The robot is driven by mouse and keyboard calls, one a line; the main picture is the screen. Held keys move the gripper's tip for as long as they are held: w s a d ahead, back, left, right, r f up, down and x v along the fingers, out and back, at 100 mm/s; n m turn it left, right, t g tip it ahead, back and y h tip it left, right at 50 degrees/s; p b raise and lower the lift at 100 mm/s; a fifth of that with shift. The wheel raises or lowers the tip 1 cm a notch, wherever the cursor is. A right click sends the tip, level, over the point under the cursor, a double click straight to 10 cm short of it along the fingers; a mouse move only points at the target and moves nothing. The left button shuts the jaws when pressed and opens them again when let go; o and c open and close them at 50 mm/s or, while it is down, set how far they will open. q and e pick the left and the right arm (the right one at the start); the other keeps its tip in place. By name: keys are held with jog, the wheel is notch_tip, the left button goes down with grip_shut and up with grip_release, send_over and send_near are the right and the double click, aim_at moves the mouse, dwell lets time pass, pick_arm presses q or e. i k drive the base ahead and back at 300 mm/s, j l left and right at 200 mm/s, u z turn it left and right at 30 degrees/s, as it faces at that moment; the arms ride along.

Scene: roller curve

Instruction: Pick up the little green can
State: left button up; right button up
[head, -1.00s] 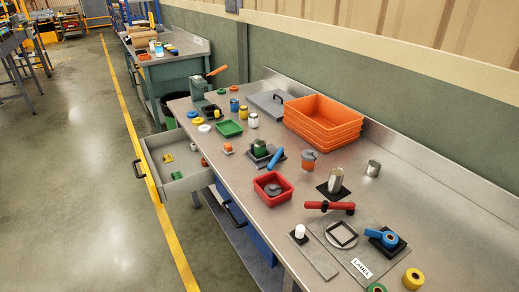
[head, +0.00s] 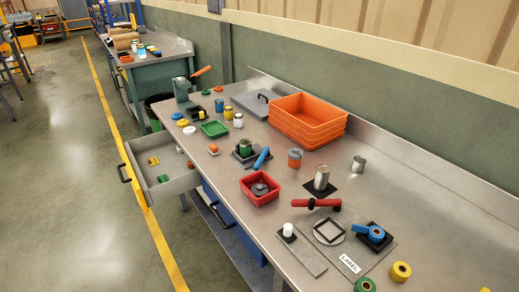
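A little green can (head: 246,147) stands on a dark square pad (head: 238,157) in the middle of the workbench in the head view. A blue-handled object (head: 262,158) lies at its right side, close to it; I cannot tell if they touch. The lower part of the can is hard to make out at this size. Neither of my grippers shows in the head view.
Close by are a red tray (head: 249,190), an orange-topped container (head: 295,158), stacked orange bins (head: 307,134) and a green tray (head: 214,129). A silver can (head: 321,178) stands to the right. An open drawer (head: 163,184) juts out from the bench's left side.

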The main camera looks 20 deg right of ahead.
aim_at(245, 144)
jog(key=i+j+z, duration=0.1)
jog(key=z, duration=0.65)
jog(key=i+j+z, duration=0.1)
jog(key=z, duration=0.3)
jog(key=j+z, duration=0.35)
jog(key=i+j+z, duration=0.1)
jog(key=j+z, duration=0.15)
jog(key=j, duration=0.35)
jog(key=j+z, duration=0.2)
jog(key=j, duration=0.4)
jog(key=j+z, duration=0.25)
jog(key=j, duration=0.35)
jog(key=j+z, duration=0.25)
jog(key=j, duration=0.35)
jog(key=k+j+z, duration=0.2)
jog(key=j, duration=0.4)
